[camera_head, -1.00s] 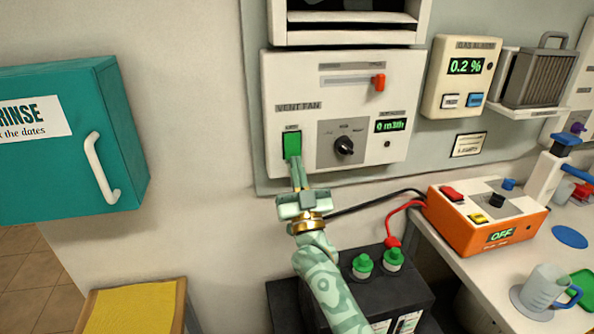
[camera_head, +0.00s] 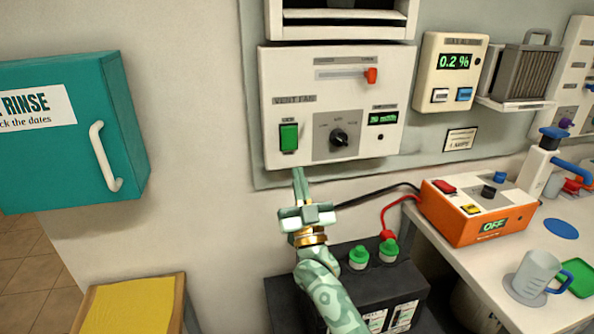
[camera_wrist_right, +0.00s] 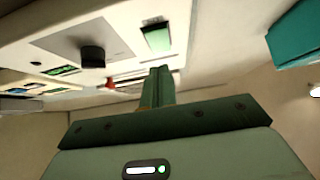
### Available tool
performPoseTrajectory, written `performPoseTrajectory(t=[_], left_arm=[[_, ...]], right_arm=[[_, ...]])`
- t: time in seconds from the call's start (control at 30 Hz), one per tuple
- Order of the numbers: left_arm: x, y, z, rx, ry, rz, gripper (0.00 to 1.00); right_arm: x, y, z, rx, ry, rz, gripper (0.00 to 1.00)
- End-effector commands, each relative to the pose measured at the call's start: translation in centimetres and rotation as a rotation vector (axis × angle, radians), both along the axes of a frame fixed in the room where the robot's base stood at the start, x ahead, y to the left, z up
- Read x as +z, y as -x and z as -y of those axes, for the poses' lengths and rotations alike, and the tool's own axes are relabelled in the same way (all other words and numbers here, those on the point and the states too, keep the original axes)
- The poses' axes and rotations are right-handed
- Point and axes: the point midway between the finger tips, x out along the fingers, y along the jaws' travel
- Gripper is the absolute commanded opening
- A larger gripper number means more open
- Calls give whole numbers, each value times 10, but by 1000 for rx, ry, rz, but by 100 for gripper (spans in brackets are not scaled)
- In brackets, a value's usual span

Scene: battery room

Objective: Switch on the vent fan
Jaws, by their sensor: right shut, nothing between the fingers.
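The vent fan panel (camera_head: 388,62) is a white box on the wall. It carries a green rocker switch (camera_head: 289,138), a black knob (camera_head: 338,138), a red slider (camera_head: 371,76) and a small green display (camera_head: 382,118), whose number is too blurred to read surely. My right gripper (camera_head: 298,174) is shut and empty, its fingertips just below the panel's lower edge, under the switch and apart from it. In the right wrist view the switch (camera_wrist_right: 157,38) shows beyond the shut fingers (camera_wrist_right: 160,82), with the knob (camera_wrist_right: 92,57) left of it. My left gripper is out of view.
A black battery (camera_head: 350,285) with green caps stands below the arm. An orange charger (camera_head: 465,212) reading OFF sits on the bench at right. A gas alarm (camera_head: 450,72) is on the wall. A teal cabinet (camera_head: 60,170) hangs at left.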

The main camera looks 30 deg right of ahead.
Motion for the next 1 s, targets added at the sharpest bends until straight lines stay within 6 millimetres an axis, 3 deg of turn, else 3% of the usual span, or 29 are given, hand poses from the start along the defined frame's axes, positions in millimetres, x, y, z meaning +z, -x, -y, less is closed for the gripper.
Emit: performPoseTrajectory(t=[0.27,0.43,1.0], left_arm=[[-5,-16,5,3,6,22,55],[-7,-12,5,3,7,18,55],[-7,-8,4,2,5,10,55]], right_arm=[[-40,28,-7,0,0,-4,0],[-57,41,-10,0,0,-2,0],[-63,47,-12,0,0,0,0]])
